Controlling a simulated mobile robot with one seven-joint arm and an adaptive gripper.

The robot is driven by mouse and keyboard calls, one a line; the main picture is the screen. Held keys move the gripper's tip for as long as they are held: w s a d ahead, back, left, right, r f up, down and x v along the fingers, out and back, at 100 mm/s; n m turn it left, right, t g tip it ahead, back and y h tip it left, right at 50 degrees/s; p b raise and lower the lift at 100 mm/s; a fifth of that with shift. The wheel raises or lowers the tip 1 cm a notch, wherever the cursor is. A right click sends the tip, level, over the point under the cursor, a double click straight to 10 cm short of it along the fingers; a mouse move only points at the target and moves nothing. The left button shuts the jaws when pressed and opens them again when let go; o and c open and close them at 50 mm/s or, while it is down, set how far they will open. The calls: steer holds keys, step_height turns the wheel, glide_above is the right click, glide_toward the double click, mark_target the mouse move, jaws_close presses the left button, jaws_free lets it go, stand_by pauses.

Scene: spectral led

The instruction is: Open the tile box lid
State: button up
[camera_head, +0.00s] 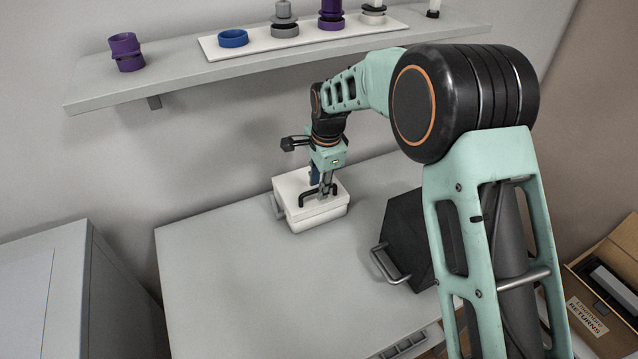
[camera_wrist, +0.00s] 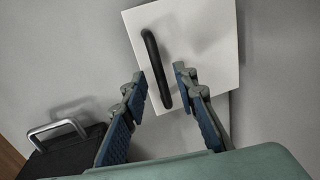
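The tile box (camera_head: 316,215) is a white box on the grey worktop, with its white lid (camera_head: 292,187) on top. The lid has a black bar handle (camera_head: 308,196). In the wrist view the lid (camera_wrist: 208,45) fills the upper middle, with the handle (camera_wrist: 154,62) running lengthwise across it. My gripper (camera_head: 324,190) points down over the lid, close to the handle. In the wrist view my gripper (camera_wrist: 160,82) is open, with one finger on each side of the handle's lower part. I cannot tell whether a finger touches it.
A black box (camera_head: 408,235) with a metal handle stands to the right on the worktop (camera_head: 220,290). A shelf (camera_head: 180,75) with purple, blue and grey pieces runs along the wall above. The worktop's front left is clear. A cardboard carton (camera_head: 600,300) is at far right.

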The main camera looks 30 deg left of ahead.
jaws_close()
steer(key=shift+r, duration=0.1)
stand_by(0.3)
steer(key=shift+w+a+r+p, duration=0.45)
steer(key=shift+a+r, duration=0.1)
steer(key=shift+r, duration=0.2)
jaws_free()
steer(key=shift+f, duration=0.15)
